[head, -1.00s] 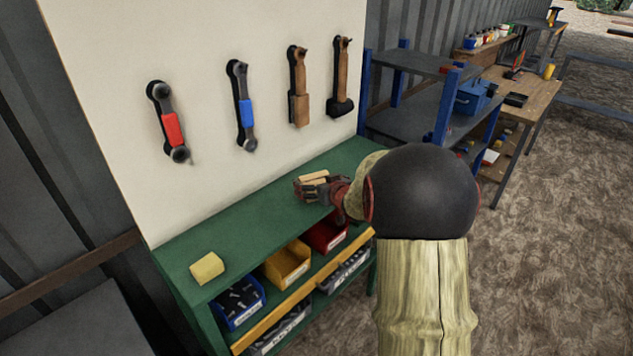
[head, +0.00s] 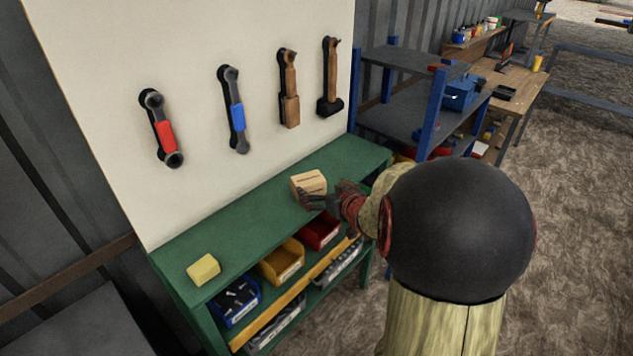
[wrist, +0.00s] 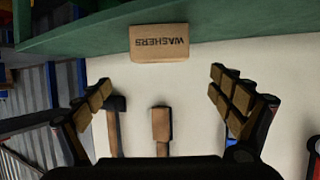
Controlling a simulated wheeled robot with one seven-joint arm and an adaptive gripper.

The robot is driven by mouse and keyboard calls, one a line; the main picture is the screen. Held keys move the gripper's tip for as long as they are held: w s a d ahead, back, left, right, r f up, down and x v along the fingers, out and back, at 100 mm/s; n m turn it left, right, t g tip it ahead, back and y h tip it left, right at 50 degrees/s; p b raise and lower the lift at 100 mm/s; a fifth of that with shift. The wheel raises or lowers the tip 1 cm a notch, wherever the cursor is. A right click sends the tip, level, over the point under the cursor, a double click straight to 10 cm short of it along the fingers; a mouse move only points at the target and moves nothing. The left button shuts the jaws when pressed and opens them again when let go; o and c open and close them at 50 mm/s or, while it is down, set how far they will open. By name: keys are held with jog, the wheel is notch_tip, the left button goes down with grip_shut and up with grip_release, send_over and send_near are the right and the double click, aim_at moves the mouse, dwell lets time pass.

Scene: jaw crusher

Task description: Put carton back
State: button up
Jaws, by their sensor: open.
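A small tan carton (head: 309,182) stands on the green bench top (head: 238,222), toward its right end. My gripper (head: 306,198) is just in front of the carton at bench-top height. In the wrist view my gripper (wrist: 160,98) has its fingers spread wide, with nothing between them. The carton lies beyond the fingertips, apart from them. My arm hides part of the bench's right end.
A yellow block (head: 204,270) sits on the bench's left end. Blue, yellow (head: 282,262) and red bins fill the shelf below. Wrenches and hammers (head: 289,90) hang on the white board behind. A blue-post shelf rack (head: 430,100) stands to the right. The bench top's middle is clear.

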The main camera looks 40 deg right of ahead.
jog(key=s+a+r+g, duration=0.2)
jog(key=a+r, duration=0.2)
jog(key=a, duration=0.3)
jog(key=s+a+r+g, duration=0.2)
jog(key=s+a+r, duration=0.1)
jog(key=a+r, duration=0.3)
jog(key=s+a+f+n+g+y, duration=0.1)
jog(key=s+a+y, duration=0.1)
jog(key=s+a, duration=0.6)
jog(key=s+a+n+g+y, duration=0.2)
jog(key=s+a, duration=0.5)
jog(key=a, duration=0.5)
jog(key=shift+s+a+f+n, duration=0.3)
jog(key=shift+s+a+f, duration=0.1)
